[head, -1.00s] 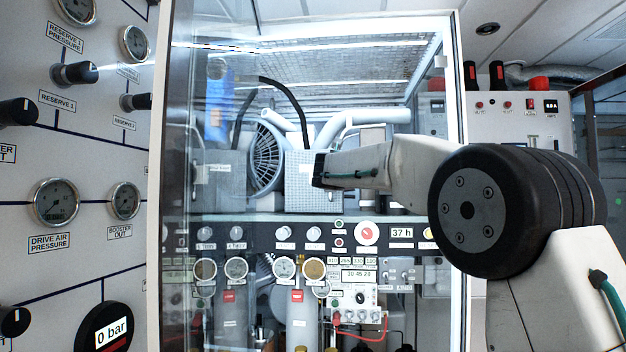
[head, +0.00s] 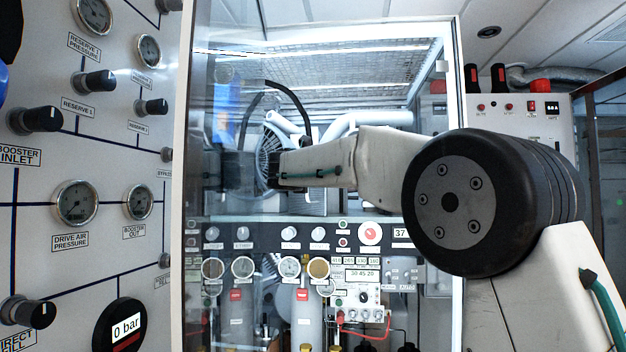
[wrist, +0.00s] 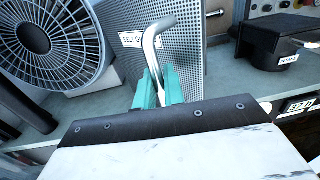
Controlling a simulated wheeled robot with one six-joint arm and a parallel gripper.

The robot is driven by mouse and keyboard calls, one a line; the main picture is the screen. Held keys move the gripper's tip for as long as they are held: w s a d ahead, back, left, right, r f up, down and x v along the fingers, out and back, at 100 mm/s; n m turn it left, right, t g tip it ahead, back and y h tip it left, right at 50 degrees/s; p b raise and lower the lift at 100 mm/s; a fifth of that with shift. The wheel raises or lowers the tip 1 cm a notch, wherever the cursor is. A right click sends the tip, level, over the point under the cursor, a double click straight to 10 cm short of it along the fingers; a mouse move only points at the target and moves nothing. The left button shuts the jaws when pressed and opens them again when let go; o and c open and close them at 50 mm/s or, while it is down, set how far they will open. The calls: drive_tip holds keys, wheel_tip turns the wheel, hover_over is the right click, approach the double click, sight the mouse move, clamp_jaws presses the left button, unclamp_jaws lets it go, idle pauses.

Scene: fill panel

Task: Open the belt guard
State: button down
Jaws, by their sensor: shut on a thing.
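The belt guard (wrist: 188,65) is a grey perforated panel with a partly hidden label in the wrist view. In the head view a strip of the guard (head: 312,203) shows below my arm, and the rest is hidden. A bent metal handle (wrist: 153,45) stands in front of the panel. My gripper (wrist: 155,88), with teal fingers, is shut on this handle. In the head view my arm reaches into the glazed cabinet, and the fingertips cannot be made out there.
A round fan grille (wrist: 50,42) stands left of the guard. A black capped unit (wrist: 275,45) sits to its right. The cabinet's glass door edge (head: 187,180) is at the left, beside a wall panel of gauges and knobs (head: 75,202).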

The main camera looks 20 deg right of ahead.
drive_tip(key=shift+a, duration=0.2)
drive_tip(key=c, duration=1.6)
unclamp_jaws()
drive_tip(key=shift+w, duration=0.1)
drive_tip(key=shift+c, duration=0.2)
drive_tip(key=shift+r, duration=0.15)
drive_tip(key=s+r, duration=0.2)
drive_tip(key=s, duration=0.6)
drive_tip(key=s+r, duration=0.2)
drive_tip(key=s, duration=0.6)
drive_tip(key=shift+a+r, duration=0.3)
drive_tip(key=shift+a, duration=0.1)
